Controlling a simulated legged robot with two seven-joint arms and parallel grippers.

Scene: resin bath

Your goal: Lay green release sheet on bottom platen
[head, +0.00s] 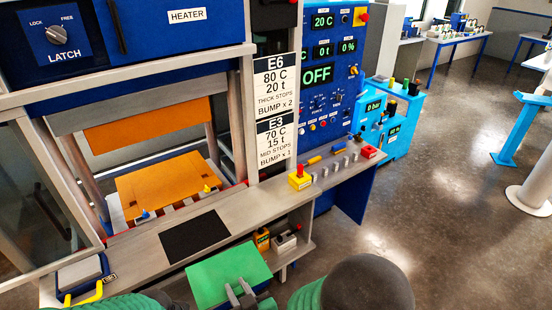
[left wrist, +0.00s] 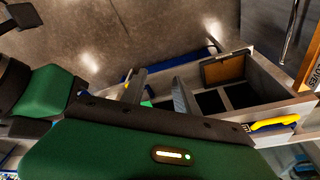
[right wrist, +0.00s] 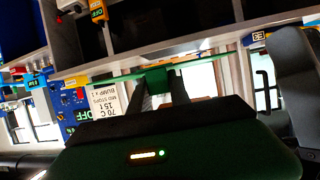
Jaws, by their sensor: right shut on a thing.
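The green release sheet (head: 222,274) is flat and stiff-looking at the bottom of the head view, in front of the press bench. My right gripper (head: 245,296) is shut on its near edge; the right wrist view shows the sheet (right wrist: 110,78) edge-on, with a green block (right wrist: 160,78) between the fingers. The orange bottom platen (head: 160,188) lies inside the press, farther back and left of the sheet, with its top bare. The orange upper platen (head: 150,125) hangs above it. My left gripper (left wrist: 158,92) has its fingers apart; a small green patch between them is unclear.
A black mat (head: 195,238) lies on the bench (head: 135,246) between sheet and press. An open glass door frame (head: 60,190) stands left of the opening. Small yellow and blue pieces sit at the platen's edges. A red-topped yellow button box (head: 299,179) stands right.

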